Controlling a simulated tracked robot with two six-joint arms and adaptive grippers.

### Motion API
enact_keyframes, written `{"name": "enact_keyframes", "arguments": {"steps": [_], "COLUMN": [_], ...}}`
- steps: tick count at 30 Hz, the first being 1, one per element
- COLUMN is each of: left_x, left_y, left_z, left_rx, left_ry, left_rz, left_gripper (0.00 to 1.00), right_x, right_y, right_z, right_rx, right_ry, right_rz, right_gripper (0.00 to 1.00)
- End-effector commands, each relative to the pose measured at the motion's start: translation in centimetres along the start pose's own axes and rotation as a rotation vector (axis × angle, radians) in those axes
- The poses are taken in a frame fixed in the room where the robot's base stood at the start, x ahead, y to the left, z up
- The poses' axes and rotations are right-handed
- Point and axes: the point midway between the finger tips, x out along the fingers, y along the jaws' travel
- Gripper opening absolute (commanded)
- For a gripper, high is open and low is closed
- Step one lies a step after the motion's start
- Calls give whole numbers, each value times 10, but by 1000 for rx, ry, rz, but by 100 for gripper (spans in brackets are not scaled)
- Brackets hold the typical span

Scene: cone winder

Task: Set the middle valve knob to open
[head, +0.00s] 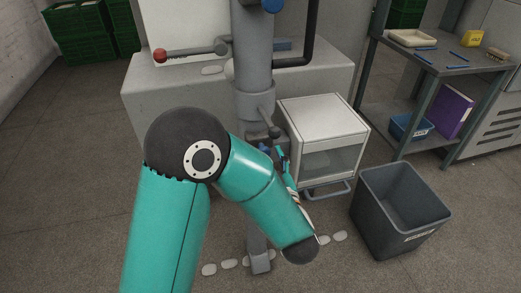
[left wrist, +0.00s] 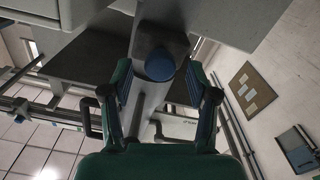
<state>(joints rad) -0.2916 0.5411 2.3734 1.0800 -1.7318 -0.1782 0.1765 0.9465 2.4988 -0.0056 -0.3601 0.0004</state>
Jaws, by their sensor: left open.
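A grey vertical column (head: 253,60) stands in the middle of the head view. A blue round knob (head: 264,147) shows low on it, partly hidden by my left arm. Another blue knob (head: 272,5) is at the top edge. I cannot tell for sure which is the middle valve knob. My left gripper (head: 284,163) is beside the lower knob, mostly hidden by the arm. In the left wrist view a blue knob (left wrist: 160,65) faces me between the spread fingers of the left gripper (left wrist: 158,80), with gaps at both sides. My right gripper is in no view.
A lever with a red ball (head: 160,55) sticks out left of the column. A white cabinet (head: 325,130) stands right behind the column, a grey bin (head: 397,205) farther right. A shelf table (head: 450,58) with small items is at the back right. Stones lie on the floor.

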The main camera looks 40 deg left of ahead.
Motion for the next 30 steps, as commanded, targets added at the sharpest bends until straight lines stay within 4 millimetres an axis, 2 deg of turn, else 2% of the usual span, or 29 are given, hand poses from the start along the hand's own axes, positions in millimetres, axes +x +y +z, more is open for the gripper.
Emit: {"name": "enact_keyframes", "arguments": {"steps": [1, 6, 17, 27, 30], "left_x": [8, 24, 28, 28, 28], "left_y": [-1, 0, 0, 0, 0], "left_z": [0, 0, 0, 0, 0], "left_rx": [-2, -1, 0, -1, -1], "left_ry": [1, 0, 0, 0, 0], "left_rz": [-4, -1, 0, 0, 0], "left_gripper": [59, 59, 59, 2, 0], "right_x": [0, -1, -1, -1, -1], "right_y": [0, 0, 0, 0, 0], "right_z": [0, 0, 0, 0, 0], "right_rx": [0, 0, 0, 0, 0], "right_ry": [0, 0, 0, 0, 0], "right_rz": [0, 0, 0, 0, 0], "right_gripper": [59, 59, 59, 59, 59]}}
